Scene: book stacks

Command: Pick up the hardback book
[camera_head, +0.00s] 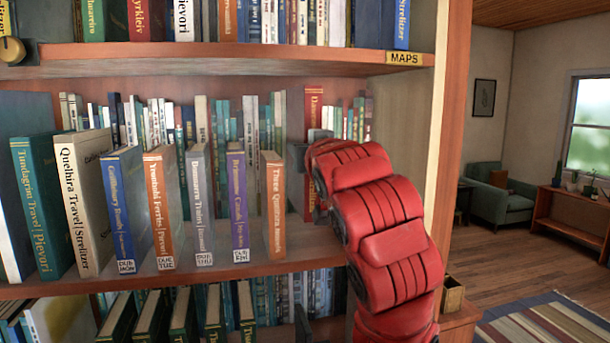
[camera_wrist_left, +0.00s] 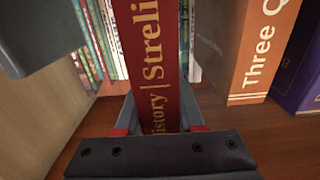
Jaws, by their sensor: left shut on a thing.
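A red book (camera_head: 313,103) with gold lettering stands upright on the middle shelf, mostly hidden behind my red arm in the head view. In the left wrist view, the red book (camera_wrist_left: 155,65) shows its spine, lettered "istory | Streli", between the jaws. My left gripper (camera_wrist_left: 158,122) is shut on this spine, one finger on each side. In the head view, the gripper (camera_head: 317,160) is largely covered by my arm. My right gripper is not seen.
An orange book (camera_head: 273,205) stands left of the red book, with a gap between; a purple book (camera_head: 238,205) follows. Smaller books (camera_head: 150,120) line the back. The upper shelf board (camera_head: 200,62) is above, the bookcase side (camera_head: 447,130) to the right. A dark grey block (camera_wrist_left: 40,35) is close by.

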